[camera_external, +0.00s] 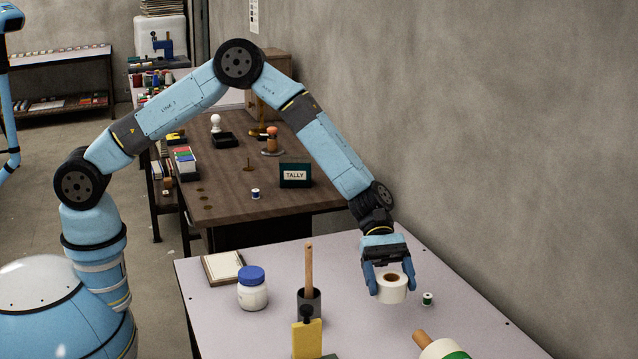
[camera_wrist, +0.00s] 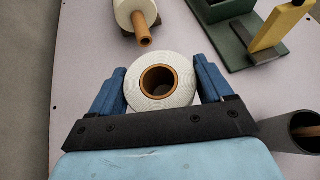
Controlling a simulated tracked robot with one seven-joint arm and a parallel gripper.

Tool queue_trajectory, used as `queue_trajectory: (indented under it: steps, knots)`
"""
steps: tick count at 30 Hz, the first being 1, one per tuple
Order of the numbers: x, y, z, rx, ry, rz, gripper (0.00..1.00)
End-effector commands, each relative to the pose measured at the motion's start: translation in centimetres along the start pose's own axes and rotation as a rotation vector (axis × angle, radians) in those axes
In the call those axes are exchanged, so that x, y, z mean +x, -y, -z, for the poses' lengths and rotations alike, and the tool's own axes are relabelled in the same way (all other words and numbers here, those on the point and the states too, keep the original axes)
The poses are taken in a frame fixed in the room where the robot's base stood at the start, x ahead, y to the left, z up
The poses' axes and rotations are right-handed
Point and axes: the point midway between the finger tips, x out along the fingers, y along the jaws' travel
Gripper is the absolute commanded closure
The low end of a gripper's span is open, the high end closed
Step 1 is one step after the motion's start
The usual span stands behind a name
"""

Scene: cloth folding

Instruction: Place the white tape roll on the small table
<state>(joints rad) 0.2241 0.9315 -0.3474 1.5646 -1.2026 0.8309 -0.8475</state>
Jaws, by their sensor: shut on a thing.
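The white tape roll (camera_external: 392,290) has a brown core and sits between the two blue fingers of my gripper (camera_external: 390,284), over the pale table (camera_external: 230,318). In the wrist view the roll (camera_wrist: 178,92) shows its round top face and hollow core, with a finger of my gripper (camera_wrist: 161,88) against each side. My gripper is shut on the roll. I cannot tell whether the roll's underside touches the table surface.
A small green thread spool (camera_external: 428,299) stands just right of the roll. A blue-lidded jar (camera_external: 252,290), a dark cup with a wooden handle (camera_external: 309,270), a yellow-topped tool (camera_external: 307,338) and a green-and-white roll (camera_external: 444,348) are nearby. The brown table (camera_external: 225,200) is behind.

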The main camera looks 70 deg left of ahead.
Motion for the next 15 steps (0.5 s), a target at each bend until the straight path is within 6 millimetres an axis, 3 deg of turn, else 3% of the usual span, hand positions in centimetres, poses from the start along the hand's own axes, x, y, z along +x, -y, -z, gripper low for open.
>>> queue_trajectory:
  steps: [10,15]
  knots:
    - [2.5,0.0,4.5,-0.003,0.000,0.001,0.51]
    - [3.1,0.0,5.8,-0.001,0.000,-0.001,0.51]
